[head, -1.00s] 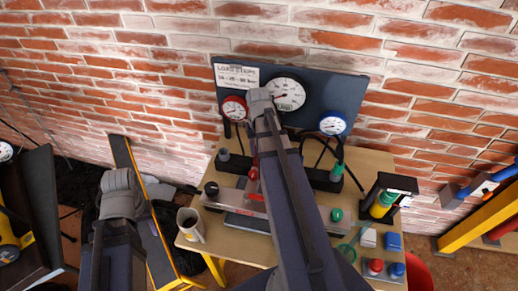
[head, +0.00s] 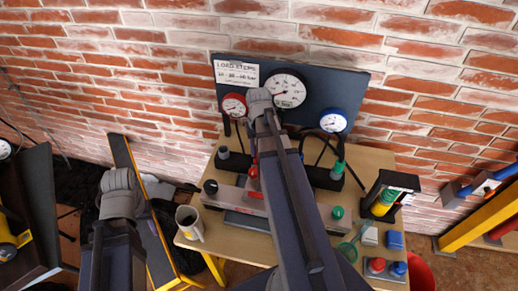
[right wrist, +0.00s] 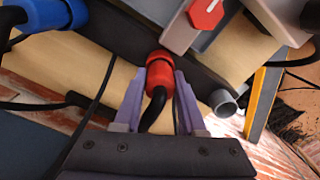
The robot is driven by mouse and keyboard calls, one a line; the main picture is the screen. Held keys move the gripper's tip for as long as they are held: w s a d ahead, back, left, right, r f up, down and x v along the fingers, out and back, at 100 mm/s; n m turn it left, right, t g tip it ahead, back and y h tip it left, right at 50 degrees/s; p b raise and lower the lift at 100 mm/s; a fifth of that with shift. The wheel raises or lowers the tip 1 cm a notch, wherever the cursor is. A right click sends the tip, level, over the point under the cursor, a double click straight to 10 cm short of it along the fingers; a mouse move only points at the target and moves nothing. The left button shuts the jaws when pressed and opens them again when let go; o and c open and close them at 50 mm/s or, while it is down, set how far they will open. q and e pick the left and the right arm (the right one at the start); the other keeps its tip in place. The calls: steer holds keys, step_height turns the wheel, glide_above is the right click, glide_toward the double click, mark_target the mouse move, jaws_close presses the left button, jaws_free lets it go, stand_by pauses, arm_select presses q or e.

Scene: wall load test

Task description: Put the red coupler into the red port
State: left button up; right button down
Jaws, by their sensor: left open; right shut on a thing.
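The red coupler (right wrist: 158,82) is between the two purple fingers of my right gripper (right wrist: 160,84), which is shut on it. A black hose curves from its near end. Its far end meets the dark block (right wrist: 125,38), where the red port is hidden behind it; I cannot tell how deep it sits. In the head view a bit of red (head: 252,170) shows left of my right arm, which hides the right gripper. My left gripper (head: 118,196) is at the lower left, away from the table; its fingers are hardly visible.
A blue coupler (right wrist: 50,14) and a grey stub (right wrist: 223,102) flank the red one. A red knob (right wrist: 205,14) is close by. Red and blue caps are at front right.

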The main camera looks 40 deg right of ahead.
steer(key=shift+f, duration=0.15)
stand_by(0.4)
jaws_free()
stand_by(0.6)
step_height(320, 180, up, 8)
steer(key=p, duration=0.8)
stand_by(0.4)
stand_by(0.4)
